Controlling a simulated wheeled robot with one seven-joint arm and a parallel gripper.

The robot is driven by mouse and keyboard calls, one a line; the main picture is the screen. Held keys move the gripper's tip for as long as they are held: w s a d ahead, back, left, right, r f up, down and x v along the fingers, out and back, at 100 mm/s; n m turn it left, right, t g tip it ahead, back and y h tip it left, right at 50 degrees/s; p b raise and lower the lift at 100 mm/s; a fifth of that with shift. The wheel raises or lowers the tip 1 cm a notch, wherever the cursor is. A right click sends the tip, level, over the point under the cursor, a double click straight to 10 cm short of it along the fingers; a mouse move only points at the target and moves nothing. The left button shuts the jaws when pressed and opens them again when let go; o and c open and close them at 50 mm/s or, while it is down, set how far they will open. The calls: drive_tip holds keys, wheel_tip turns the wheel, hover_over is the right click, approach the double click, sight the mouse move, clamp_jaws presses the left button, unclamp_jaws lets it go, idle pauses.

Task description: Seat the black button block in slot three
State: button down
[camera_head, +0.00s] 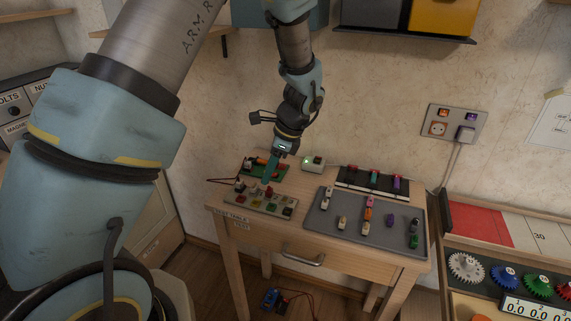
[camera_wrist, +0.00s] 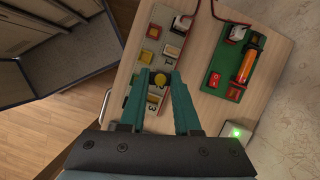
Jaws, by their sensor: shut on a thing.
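My gripper (camera_head: 268,180) is low over the button tray (camera_head: 244,206) at the left of the table. In the wrist view my gripper (camera_wrist: 158,76) has its two teal fingers shut on a small button block. White-bodied blocks and coloured squares sit in the tray. Whether the held block touches its slot is hidden.
A green board (camera_wrist: 214,72) with an orange cylinder lies behind the tray. A box with a green light (camera_head: 314,163) stands at the table's back. A grey mat (camera_head: 340,237) with several small coloured blocks fills the right side. A dark rack (camera_head: 350,181) stands behind it.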

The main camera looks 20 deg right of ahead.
sight(282, 198)
drive_tip(key=s+d+f+m+b, duration=0.2)
drive_tip(key=b, duration=0.1)
drive_tip(key=s+d+f+m+b, duration=0.1)
drive_tip(key=d+f, duration=0.1)
drive_tip(key=shift+f+t+h, duration=0.1)
drive_tip(key=shift+t+h, duration=0.2)
drive_tip(key=shift+t, duration=0.1)
idle(1.6)
drive_tip(key=shift+f+b, duration=0.3)
drive_tip(key=shift+f, duration=0.45)
idle(0.4)
drive_tip(key=c, duration=0.5)
unclamp_jaws()
drive_tip(key=shift+c, duration=0.2)
drive_tip(key=shift+r, duration=0.1)
